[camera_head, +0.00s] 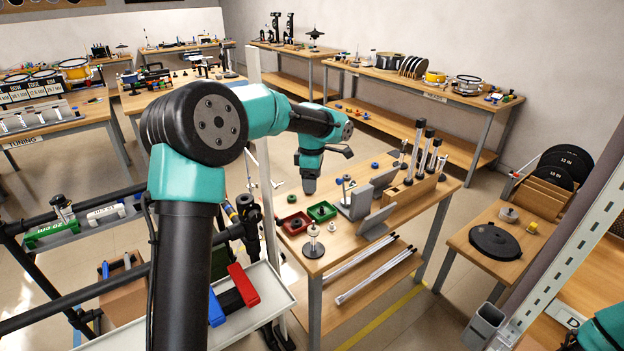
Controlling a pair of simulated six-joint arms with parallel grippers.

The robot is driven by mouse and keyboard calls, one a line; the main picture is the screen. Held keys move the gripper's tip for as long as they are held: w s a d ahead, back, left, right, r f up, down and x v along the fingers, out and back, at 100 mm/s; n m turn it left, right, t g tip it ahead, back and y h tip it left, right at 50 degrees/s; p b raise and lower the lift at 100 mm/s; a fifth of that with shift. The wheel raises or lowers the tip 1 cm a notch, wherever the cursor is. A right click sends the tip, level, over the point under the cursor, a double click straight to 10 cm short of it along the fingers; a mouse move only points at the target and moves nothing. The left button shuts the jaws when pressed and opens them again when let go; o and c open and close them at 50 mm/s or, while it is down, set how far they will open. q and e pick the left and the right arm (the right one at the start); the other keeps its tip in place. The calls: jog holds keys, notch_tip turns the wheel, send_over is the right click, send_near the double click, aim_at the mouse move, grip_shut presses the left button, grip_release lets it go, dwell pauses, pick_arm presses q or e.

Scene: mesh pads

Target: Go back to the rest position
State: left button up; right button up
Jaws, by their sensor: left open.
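My left arm, teal and black, rises from the bottom of the head view and bends over to the right. Its left gripper (309,186) points down above the back left part of the central wooden table (405,215). The fingers are small and blurred here, and I see nothing held between them. A red bin (295,223) and a green bin (322,211) sit on the table in front of the gripper, apart from it. Only a teal piece of my right arm shows at the bottom right corner; its gripper is outside the view.
Grey angled plates (376,222) and a wooden block (408,196) with upright cylinders stand right of the gripper. A white tray (265,300) with red and blue handled pieces lies near my left arm. A grey slotted post (565,250) rises at right.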

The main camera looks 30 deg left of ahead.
pick_arm(q)
jog(key=s+d+f+m+h, duration=0.1)
jog(key=s+d+f+m, duration=0.2)
jog(key=f, duration=0.6)
jog(key=s+d+f+m+h, duration=0.1)
jog(key=s+d+f+m, duration=0.2)
jog(key=f, duration=0.5)
jog(key=s+d+f+m+h, duration=0.15)
jog(key=f+m, duration=0.25)
jog(key=f, duration=0.5)
jog(key=s+d+f+m, duration=0.2)
jog(key=s+f+m, duration=0.2)
jog(key=s, duration=0.6)
jog(key=s+d+f+m, duration=0.2)
jog(key=s+f+m, duration=0.3)
jog(key=s+f, duration=0.3)
jog(key=s, duration=0.3)
jog(key=shift+s+f+m+t, duration=0.25)
jog(key=shift+f+m+t, duration=0.05)
jog(key=shift+f+t, duration=0.1)
